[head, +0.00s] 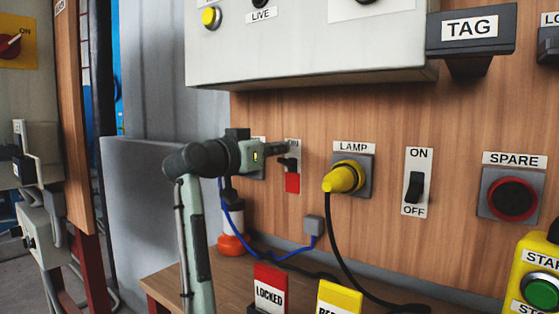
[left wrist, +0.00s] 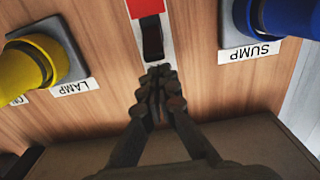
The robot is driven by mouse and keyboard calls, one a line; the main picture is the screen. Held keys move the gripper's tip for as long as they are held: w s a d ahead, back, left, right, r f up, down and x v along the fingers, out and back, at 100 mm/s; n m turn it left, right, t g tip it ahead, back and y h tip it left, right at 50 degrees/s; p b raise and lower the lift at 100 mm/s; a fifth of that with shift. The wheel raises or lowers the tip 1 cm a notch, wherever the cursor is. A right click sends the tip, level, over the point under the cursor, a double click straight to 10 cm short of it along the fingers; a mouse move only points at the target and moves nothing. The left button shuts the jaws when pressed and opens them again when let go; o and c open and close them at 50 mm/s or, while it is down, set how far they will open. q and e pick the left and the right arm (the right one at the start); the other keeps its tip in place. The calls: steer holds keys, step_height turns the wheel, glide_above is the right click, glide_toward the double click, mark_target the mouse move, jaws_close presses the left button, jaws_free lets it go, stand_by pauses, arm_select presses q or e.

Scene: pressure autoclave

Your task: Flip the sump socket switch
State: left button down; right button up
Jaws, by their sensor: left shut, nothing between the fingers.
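The sump socket switch (head: 292,166) is a narrow white plate between the sump and lamp sockets, with a black rocker and a red patch below it. In the left wrist view, which is upside down, the black rocker (left wrist: 152,40) and the red patch are clear. My left gripper (head: 287,150) is shut and empty. Its fingertips (left wrist: 157,76) are at the rocker's upper end; I cannot tell if they touch it. The blue sump plug (left wrist: 285,15) sits in its socket beside the switch. In the head view, my gripper largely hides that socket. My right gripper is not in view.
The yellow lamp plug (head: 345,177) is right of the switch, with a black cable hanging down. A second ON/OFF switch (head: 415,187) and a SPARE socket (head: 512,197) are further right. A grey cabinet (head: 310,45) overhangs above. LOCKED tag (head: 269,290) stands on the ledge below.

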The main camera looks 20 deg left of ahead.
arm_select(q)
steer(key=shift+f, duration=0.1)
steer(key=shift+f+b, duration=0.35)
steer(key=shift+f, duration=0.4)
steer(key=shift+f+b, duration=0.7)
steer(key=shift+f, duration=0.4)
steer(key=shift+r, duration=0.1)
steer(key=shift+s+a+r+p, duration=0.3)
steer(key=shift+s+p, duration=0.15)
steer(key=shift+s, duration=0.2)
steer(key=shift+s+a+r+p, duration=0.25)
steer(key=shift+s+p, duration=0.15)
steer(key=shift+s, duration=0.2)
steer(key=p, duration=0.1)
glide_toward(283, 164)
steer(key=shift+s+a+r, duration=0.1)
steer(key=shift+s+r, duration=0.15)
steer(key=shift+r, duration=0.35)
